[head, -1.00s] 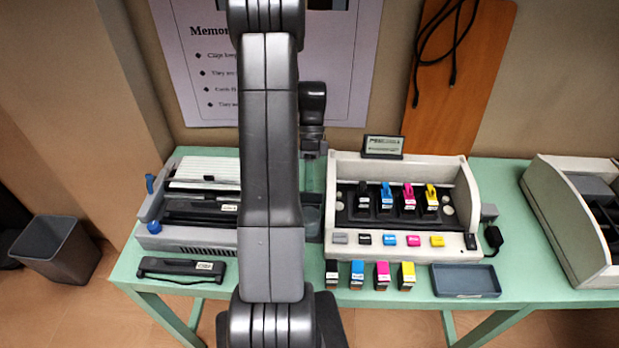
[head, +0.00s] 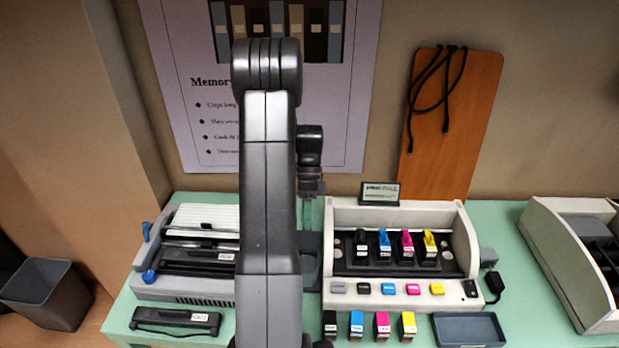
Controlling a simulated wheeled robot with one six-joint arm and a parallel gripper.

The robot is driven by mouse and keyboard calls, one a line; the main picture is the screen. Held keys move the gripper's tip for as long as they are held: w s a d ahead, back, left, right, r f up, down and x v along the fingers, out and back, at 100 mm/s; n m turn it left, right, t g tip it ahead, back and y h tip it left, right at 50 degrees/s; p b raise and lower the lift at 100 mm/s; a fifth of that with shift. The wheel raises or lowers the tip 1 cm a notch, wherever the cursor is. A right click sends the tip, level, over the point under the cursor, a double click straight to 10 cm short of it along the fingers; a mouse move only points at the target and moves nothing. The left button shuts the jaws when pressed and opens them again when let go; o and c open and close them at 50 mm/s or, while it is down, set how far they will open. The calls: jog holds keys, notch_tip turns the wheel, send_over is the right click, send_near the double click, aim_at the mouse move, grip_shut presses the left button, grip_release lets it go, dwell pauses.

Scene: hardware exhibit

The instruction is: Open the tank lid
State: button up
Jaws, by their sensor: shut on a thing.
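My gripper (head: 311,192) points down beside the left end of the white ink unit (head: 336,215), partly behind my arm. Its jaws are shut on the top edge of a thin, see-through greenish panel, which looks like the tank lid (head: 311,216) standing upright. Below it is a dark grey tank (head: 311,256), its left side hidden by my arm. The fingertips are too small to show the grip in detail, and I cannot see the hinge.
The ink unit holds black, blue, magenta and yellow cartridges (head: 406,246). Several loose cartridges (head: 381,326) and an empty tray (head: 468,329) lie in front. A grey printer (head: 190,290) stands left. A sign (head: 379,193) is behind the ink unit.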

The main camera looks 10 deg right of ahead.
jog(key=w+d+r+p, duration=0.1)
jog(key=w+r, duration=0.1)
jog(key=w, duration=0.4)
jog(key=w+d+r+p, duration=0.2)
jog(key=w+r, duration=0.1)
jog(key=w, duration=0.3)
jog(key=shift+d, duration=0.25)
dwell(0.6)
dwell(0.4)
notch_tip(320, 180, up, 10)
jog(key=b, duration=0.1)
dwell(0.3)
